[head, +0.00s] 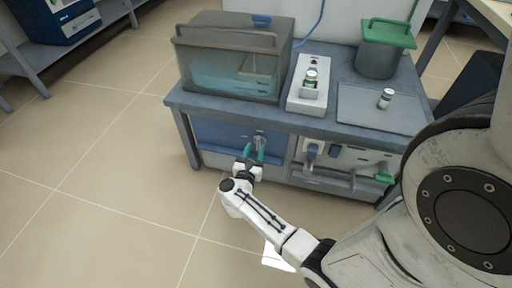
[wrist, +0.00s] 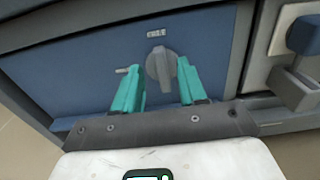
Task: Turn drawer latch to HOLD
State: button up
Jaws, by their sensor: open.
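The drawer latch (wrist: 160,67) is a grey knob on a blue drawer front (wrist: 80,75). In the wrist view it lies between the two teal fingers of my gripper (wrist: 160,85), a little beyond their tips. The fingers are spread apart and hold nothing. A small light label with dark marks sits above the knob; I cannot read it. A short grey peg points left beside the knob. In the head view my gripper (head: 254,153) is close in front of the blue drawer front (head: 220,134), and the latch (head: 259,139) shows just behind the fingers.
To the right is a pale panel (head: 345,157) with a blue-grey knob (head: 312,150) and a handle. On the bench top (head: 300,120) stand a clear-sided box (head: 228,72), a white device (head: 307,97), a tray (head: 365,112) with a small jar (head: 385,98), and a green-lidded pot (head: 379,60).

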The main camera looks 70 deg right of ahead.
aim_at(258, 142)
jog(key=shift+w+d, duration=0.1)
jog(key=shift+d, duration=1.4)
grip_shut()
